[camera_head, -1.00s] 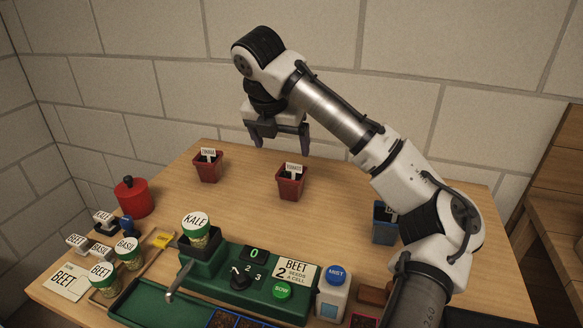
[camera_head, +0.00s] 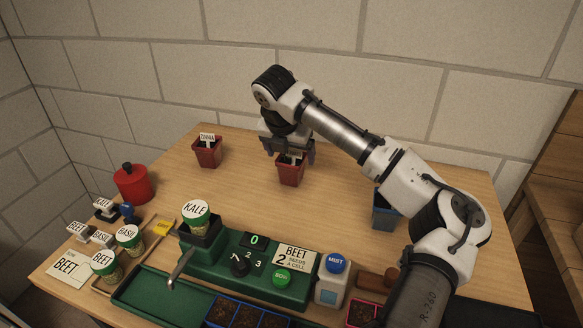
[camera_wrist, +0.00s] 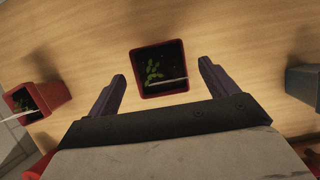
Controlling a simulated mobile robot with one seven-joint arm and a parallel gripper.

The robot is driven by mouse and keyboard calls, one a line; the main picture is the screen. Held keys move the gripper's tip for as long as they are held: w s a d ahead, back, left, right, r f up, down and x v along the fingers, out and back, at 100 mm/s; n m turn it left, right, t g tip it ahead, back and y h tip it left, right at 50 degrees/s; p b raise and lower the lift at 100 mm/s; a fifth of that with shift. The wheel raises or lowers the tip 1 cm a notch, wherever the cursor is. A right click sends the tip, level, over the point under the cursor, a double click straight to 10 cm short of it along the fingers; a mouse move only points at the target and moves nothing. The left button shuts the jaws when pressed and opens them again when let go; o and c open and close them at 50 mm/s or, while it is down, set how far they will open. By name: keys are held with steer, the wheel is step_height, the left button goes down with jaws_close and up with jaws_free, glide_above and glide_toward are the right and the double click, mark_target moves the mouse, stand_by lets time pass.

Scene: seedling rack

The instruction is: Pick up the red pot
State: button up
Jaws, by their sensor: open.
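Two red pots stand on the wooden table. One red pot (camera_head: 290,174) is under my gripper (camera_head: 288,158), its label largely hidden behind the fingers in the head view. In the wrist view this red pot (camera_wrist: 138,72) shows dark soil, a small green seedling and a thin pale label edge. My gripper (camera_wrist: 158,88) is open, with one finger on each side of that pot in the picture; I cannot tell whether the fingers reach down beside it. The other red pot (camera_head: 208,155), with a white label, stands to the left; it also shows in the wrist view (camera_wrist: 52,98).
A blue pot (camera_head: 384,214) stands to the right, partly behind my arm. A red lidded canister (camera_head: 132,185) is at the left. The green seeder machine (camera_head: 215,262), seed cups and a mist bottle (camera_head: 332,284) fill the front. The table around the pots is clear.

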steer(key=shift+x, duration=1.3)
steer(key=c, duration=1.1)
steer(key=shift+r, duration=0.15)
steer(key=shift+c, duration=0.2)
